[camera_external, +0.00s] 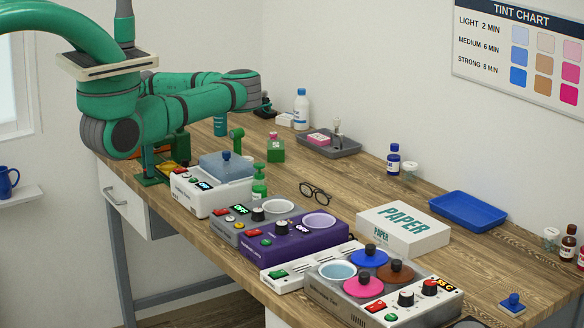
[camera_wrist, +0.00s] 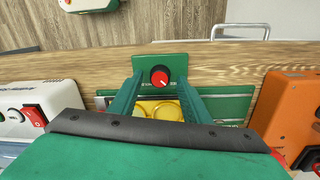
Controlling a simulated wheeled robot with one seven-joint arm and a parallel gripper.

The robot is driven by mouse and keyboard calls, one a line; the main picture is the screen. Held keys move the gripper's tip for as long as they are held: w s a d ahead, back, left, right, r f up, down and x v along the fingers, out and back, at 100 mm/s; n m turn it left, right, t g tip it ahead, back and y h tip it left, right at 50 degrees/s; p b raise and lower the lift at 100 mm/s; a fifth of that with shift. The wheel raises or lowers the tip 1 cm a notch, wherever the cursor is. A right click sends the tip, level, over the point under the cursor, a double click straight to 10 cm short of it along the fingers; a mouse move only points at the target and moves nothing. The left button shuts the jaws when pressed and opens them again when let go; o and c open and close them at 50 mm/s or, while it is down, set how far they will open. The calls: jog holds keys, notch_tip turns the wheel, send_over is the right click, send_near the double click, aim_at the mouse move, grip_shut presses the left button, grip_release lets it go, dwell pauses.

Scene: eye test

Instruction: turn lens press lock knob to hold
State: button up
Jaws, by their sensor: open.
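In the wrist view, the lock knob (camera_wrist: 160,77) is a small round red knob on a dark base. A pale pointer mark on it seems to slant to the lower right; the lettering beside it is too small to read. It sits on the green plate of the lens press (camera_wrist: 178,60), with round yellow parts below it. My gripper (camera_wrist: 160,82) is open, one green finger on each side of the knob. I cannot tell whether the fingers touch it. In the external view, the lens press (camera_external: 150,181) is at the bench's left edge; my arm hides its knob.
In the wrist view, a white device (camera_wrist: 22,112) with a red switch flanks the press on the left and an orange device (camera_wrist: 287,108) on the right. In the external view, a white machine with a blue cover (camera_external: 228,166) stands close to the press.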

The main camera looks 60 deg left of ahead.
jog(key=shift+f, duration=0.3)
jog(key=c, duration=1.1)
jog(key=shift+o, duration=0.3)
